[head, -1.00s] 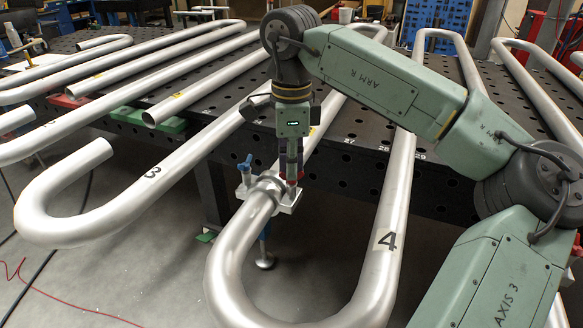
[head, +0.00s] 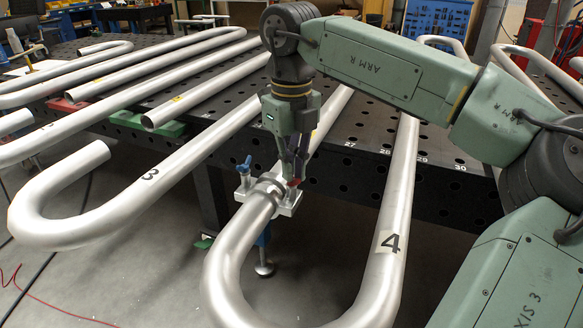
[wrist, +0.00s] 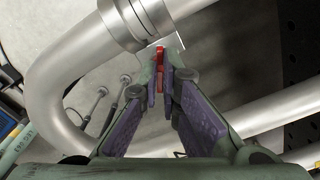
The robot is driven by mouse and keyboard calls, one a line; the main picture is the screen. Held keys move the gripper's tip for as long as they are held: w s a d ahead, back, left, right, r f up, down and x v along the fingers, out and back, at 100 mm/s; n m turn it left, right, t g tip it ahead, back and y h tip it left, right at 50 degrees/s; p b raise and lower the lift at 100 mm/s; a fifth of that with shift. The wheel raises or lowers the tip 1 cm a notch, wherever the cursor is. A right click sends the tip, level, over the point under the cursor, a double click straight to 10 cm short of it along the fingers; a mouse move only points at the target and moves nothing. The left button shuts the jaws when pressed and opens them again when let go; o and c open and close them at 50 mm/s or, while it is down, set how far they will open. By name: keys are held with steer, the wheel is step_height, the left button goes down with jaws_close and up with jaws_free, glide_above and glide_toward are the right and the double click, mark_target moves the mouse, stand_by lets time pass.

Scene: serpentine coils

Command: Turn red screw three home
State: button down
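A red screw (wrist: 160,53) stands on the pale plate of a clamp in the wrist view. Its red handle shows as a thin strip between my fingertips; a little of this red screw (head: 293,183) also shows in the head view. My gripper (wrist: 163,75) has its two purple-padded fingers drawn in at the tips on either side of the handle. In the head view my gripper (head: 292,178) points down at the right side of the clamp (head: 286,203), which sits around the bent steel pipe (head: 238,238). The screw's lower part is hidden. I cannot read a number on it.
A blue handle (head: 244,166) stands on the clamp's left side. The pipe marked 4 (head: 398,185) runs to the right, and the pipe marked 3 (head: 175,165) to the left. A dark perforated table (head: 345,165) lies behind. Open floor shows below.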

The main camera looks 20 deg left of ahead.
steer(key=m, duration=0.5)
steer(key=shift+w+r+m+b, duration=0.1)
steer(key=shift+r+m+b, duration=0.05)
steer(key=shift+m+b, duration=0.25)
steer(key=m, duration=0.4)
steer(key=shift+m, duration=0.4)
steer(key=c, duration=1.8)
jaws_free()
step_height(320, 180, up, 7)
steer(key=shift+r, duration=0.2)
